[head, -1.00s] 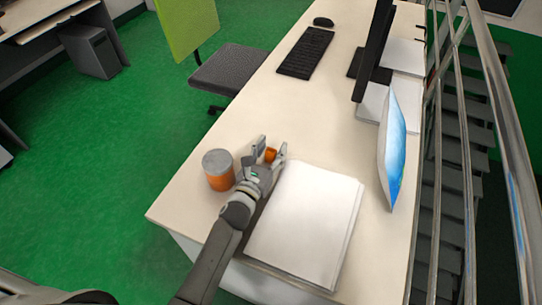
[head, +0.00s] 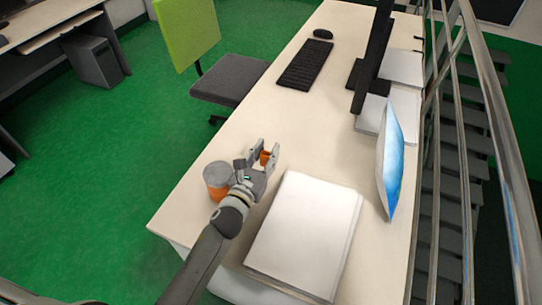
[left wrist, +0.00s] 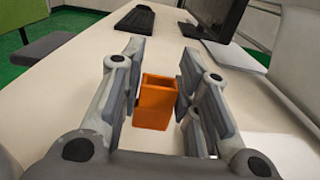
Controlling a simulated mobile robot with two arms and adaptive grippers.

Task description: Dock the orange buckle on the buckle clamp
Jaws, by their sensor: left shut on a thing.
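The orange buckle (head: 265,157) is a small orange block with a hollow top. It sits between the fingers of my left gripper (head: 264,153), over the near part of the desk. In the left wrist view the buckle (left wrist: 155,103) stands upright between the two finger pads of the left gripper (left wrist: 157,88), which is shut on it. I cannot tell whether the buckle touches the desk top. I see no buckle clamp that I can make out in either view. My right gripper is not in view.
On the desk (head: 250,115), an orange and grey cylinder (head: 217,180) stands left of my gripper and a white paper stack (head: 305,235) lies to its right. A blue and white upright object (head: 390,160), a monitor (head: 372,60) and a keyboard (head: 306,71) are beyond. The desk middle is clear.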

